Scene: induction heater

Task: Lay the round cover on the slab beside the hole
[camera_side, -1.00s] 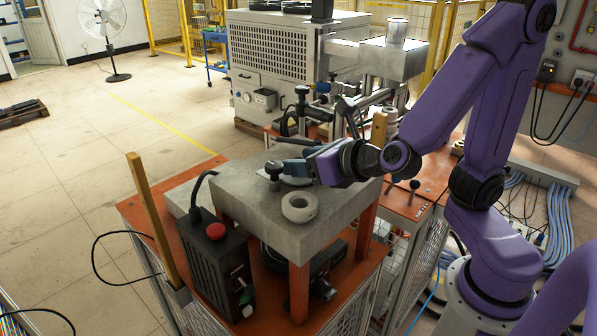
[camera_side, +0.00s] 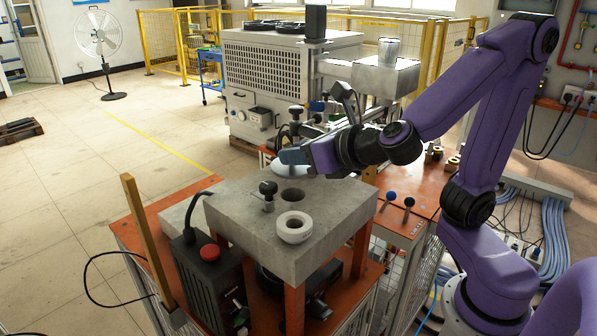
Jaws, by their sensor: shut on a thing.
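The slab (camera_side: 335,205) is a thick grey block on orange legs. The hole (camera_side: 292,195) shows open and dark in its top. The round cover (camera_side: 288,170) is a pale disc just behind the hole, partly hidden under my gripper (camera_side: 292,157). My gripper is shut on the round cover and appears to hold it above the slab's back part. I cannot tell how high it is or whether it touches the slab.
A thick white ring (camera_side: 294,227) lies on the slab in front of the hole. A black knob (camera_side: 268,188) stands left of the hole. A black box with a red button (camera_side: 210,252) and a wooden post (camera_side: 149,240) stand at the left. The slab's right part is clear.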

